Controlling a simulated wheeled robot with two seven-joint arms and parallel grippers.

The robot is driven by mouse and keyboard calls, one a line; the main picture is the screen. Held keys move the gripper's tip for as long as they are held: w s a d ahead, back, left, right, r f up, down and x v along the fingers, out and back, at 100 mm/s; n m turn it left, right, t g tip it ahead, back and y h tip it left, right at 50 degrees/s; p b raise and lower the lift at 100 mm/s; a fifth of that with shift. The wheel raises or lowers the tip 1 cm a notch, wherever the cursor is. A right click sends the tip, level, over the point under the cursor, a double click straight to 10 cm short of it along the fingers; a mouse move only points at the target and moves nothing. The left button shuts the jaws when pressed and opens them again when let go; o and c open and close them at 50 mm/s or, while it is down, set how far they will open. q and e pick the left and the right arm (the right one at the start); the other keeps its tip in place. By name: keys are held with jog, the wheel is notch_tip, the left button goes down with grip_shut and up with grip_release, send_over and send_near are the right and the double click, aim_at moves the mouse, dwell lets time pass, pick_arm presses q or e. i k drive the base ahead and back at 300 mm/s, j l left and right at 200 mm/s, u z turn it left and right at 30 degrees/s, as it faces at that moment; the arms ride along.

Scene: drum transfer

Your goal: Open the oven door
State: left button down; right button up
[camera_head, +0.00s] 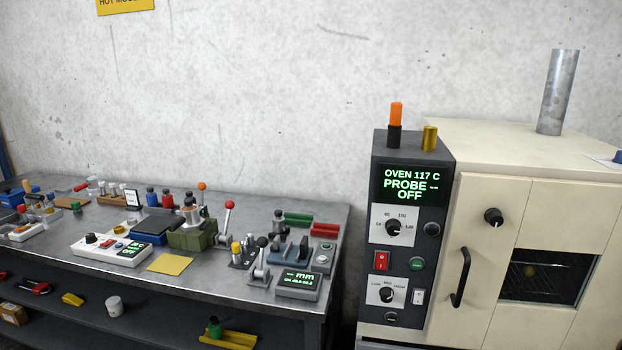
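The cream oven (490,140) stands at the right of the head view. Its door (485,215) looks shut, with a black vertical handle (461,277) on its left side. A black knob (493,216) sits above the handle, and a dark window (548,277) shows a rack and a small yellowish round thing inside. The dark control panel (405,240) is left of the door; its display (411,185) reads "OVEN 117 C PROBE -- OFF". Neither of my grippers is in view.
A metal bench (210,275) at left carries many small tools, levers and devices, including a white box with a green display (112,248). A lower shelf holds more items. A metal pipe (557,92) and an orange lamp (396,114) rise from the oven top.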

aim_at(546, 214)
jog(key=z, duration=1.4)
